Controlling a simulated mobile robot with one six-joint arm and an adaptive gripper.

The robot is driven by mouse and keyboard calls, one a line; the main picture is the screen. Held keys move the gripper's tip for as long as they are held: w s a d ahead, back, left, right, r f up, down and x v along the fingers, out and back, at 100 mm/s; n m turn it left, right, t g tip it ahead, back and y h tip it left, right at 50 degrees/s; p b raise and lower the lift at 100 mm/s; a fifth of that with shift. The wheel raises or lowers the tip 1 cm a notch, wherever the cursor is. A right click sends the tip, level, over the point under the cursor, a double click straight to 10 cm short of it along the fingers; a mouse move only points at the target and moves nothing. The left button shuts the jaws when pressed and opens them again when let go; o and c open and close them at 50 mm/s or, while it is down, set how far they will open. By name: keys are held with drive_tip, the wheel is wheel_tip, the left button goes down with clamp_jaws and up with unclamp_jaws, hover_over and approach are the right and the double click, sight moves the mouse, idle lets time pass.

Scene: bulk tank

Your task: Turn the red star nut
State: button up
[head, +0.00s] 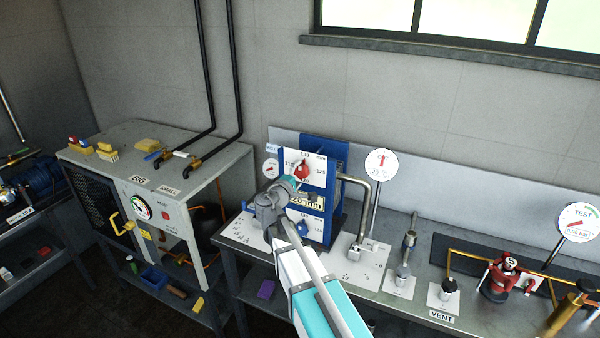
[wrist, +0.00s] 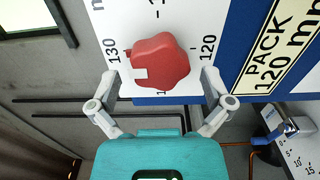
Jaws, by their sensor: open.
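The red star nut (wrist: 160,60) is a lobed red knob with a pale notch at its left edge. It sits on a white dial plate (wrist: 112,20) with numbers such as 130 and 120 around it. In the head view, the nut (head: 302,170) shows on the front of the blue press, partly hidden by my wrist. My gripper (wrist: 161,80) is open, with one finger on each side of the nut's near part and a visible gap to both sides. I cannot tell how deep the fingertips reach. In the head view, my gripper (head: 297,180) is at the plate.
A bent metal pipe (head: 368,190) and a round gauge (head: 381,163) stand right of the press. A red valve (head: 500,275) is further right. A grey cabinet (head: 150,165) stands left.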

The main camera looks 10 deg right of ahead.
drive_tip(key=v, duration=1)
drive_tip(key=shift+s, duration=0.2)
drive_tip(key=s+d+f+m+g+y, duration=0.2)
drive_tip(key=s+d+f+m+g, duration=0.5)
drive_tip(key=s+d+f+g, duration=0.4)
drive_tip(key=s+a+f+m+g+y, duration=0.3)
drive_tip(key=s+f+m+y, duration=0.1)
drive_tip(key=s+f+y, duration=0.3)
drive_tip(key=shift+s+a+f+g+y, duration=0.3)
drive_tip(key=shift+s+a+y, duration=0.05)
drive_tip(key=shift+s+y, duration=0.45)
idle(0.5)
